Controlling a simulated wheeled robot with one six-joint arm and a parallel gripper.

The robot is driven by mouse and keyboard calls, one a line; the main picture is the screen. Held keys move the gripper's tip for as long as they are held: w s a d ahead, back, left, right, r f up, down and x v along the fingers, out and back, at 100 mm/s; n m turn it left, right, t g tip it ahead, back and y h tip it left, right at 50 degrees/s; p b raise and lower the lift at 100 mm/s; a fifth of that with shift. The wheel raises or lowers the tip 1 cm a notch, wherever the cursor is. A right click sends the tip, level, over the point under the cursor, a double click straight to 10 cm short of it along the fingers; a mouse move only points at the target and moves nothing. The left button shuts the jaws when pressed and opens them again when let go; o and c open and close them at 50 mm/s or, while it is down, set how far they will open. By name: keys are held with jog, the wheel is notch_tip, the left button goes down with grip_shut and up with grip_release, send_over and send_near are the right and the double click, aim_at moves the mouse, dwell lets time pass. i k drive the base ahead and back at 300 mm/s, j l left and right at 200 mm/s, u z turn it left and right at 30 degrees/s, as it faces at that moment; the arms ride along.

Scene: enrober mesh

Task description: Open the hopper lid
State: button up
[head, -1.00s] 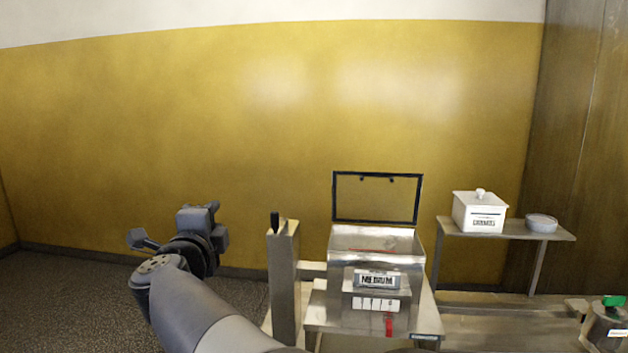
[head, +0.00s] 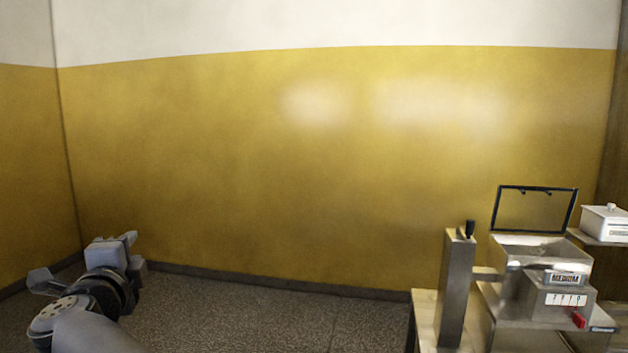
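The hopper (head: 541,258) is a steel box on the machine at the right of the head view. Its lid (head: 536,209), a clear panel in a dark frame, stands upright at the hopper's back edge, and the hopper's top is uncovered. My gripper (head: 84,262) is at the far left, well away from the hopper and lid, above the floor. Its two fingers are spread apart with nothing seen between them.
A steel post (head: 457,290) with a black handle stands left of the hopper. A white lidded box (head: 605,223) sits on a shelf at the right edge. Open floor (head: 270,312) lies between my gripper and the machine.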

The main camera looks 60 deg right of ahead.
aim_at(522, 190)
jog(key=i+l+z, duration=0.1)
jog(key=i+z, duration=0.5)
jog(key=z, duration=0.15)
jog(key=i+z, duration=0.4)
jog(key=i+j+z, duration=0.15)
jog(key=z, duration=0.25)
jog(key=i+l+z, duration=0.2)
jog(key=i+z, duration=0.25)
jog(key=i+l+z, duration=0.1)
jog(key=i+z, duration=0.2)
jog(key=z, duration=0.2)
jog(key=i+z, duration=0.45)
jog(key=i+j+z, duration=0.25)
jog(key=z, duration=0.2)
jog(key=i+z, duration=0.4)
jog(key=i+j+z, duration=0.15)
jog(key=i+z, duration=0.25)
jog(key=i+j+z, duration=0.25)
jog(key=z, duration=0.15)
